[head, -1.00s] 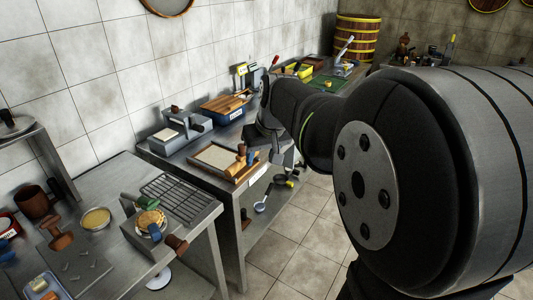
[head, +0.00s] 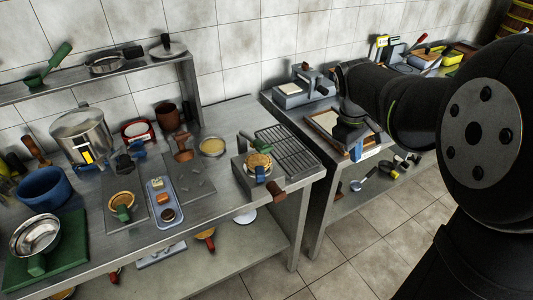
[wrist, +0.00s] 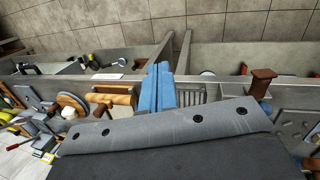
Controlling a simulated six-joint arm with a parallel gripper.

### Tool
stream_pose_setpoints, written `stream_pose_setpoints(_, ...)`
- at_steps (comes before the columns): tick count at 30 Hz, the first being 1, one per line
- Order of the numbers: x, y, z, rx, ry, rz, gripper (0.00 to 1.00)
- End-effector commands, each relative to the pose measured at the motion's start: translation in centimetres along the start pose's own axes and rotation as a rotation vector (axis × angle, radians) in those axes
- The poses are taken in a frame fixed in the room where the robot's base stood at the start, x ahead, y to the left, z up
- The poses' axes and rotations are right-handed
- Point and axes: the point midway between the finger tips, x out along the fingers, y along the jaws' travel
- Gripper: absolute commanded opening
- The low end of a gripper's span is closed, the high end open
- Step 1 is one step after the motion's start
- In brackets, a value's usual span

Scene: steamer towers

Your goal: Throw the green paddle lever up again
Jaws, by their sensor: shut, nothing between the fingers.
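A green lever-like handle (head: 248,139) stands at the back left of a small grey box (head: 244,185) on the near bench in the head view. The box carries a round golden waffle-like disc (head: 258,161), a blue knob (head: 261,179) and a brown handle (head: 278,191). I cannot tell whether the green handle is thrown up or down. My gripper (head: 358,150) is shut and empty, to the right of the box, over the front of the second bench. Its blue fingers (wrist: 160,78) are together in the wrist view, where I cannot make out the green handle.
A wire rack (head: 285,147) lies beside the box. A framed tray (head: 325,122) and a grey press (head: 303,90) are on the second bench. A gap separates the benches. A pale bowl (head: 213,147) and a brown-handled tool (head: 183,150) stand left of the box.

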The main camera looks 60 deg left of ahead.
Motion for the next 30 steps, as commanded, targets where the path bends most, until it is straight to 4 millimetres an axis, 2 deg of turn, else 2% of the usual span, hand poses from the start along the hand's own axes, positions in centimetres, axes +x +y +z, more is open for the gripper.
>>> stream_pose_setpoints(1,0.4,-1.2,-1.1,-0.130,-0.068,0.027,0.00)
stream_pose_setpoints(8,0.4,-4.9,-5.0,-0.688,-0.414,0.183,0.00)
stream_pose_setpoints(15,-2.4,-9.8,-10.7,-1.168,-0.811,0.393,0.00)
stream_pose_setpoints(22,-5.7,-16.1,-15.9,-1.442,-1.159,0.600,0.00)
stream_pose_setpoints(27,-4.9,-20.9,-19.3,-1.592,-1.348,0.741,0.00)
stream_pose_setpoints(30,-3.7,-23.5,-20.7,-1.608,-1.360,0.790,0.00)
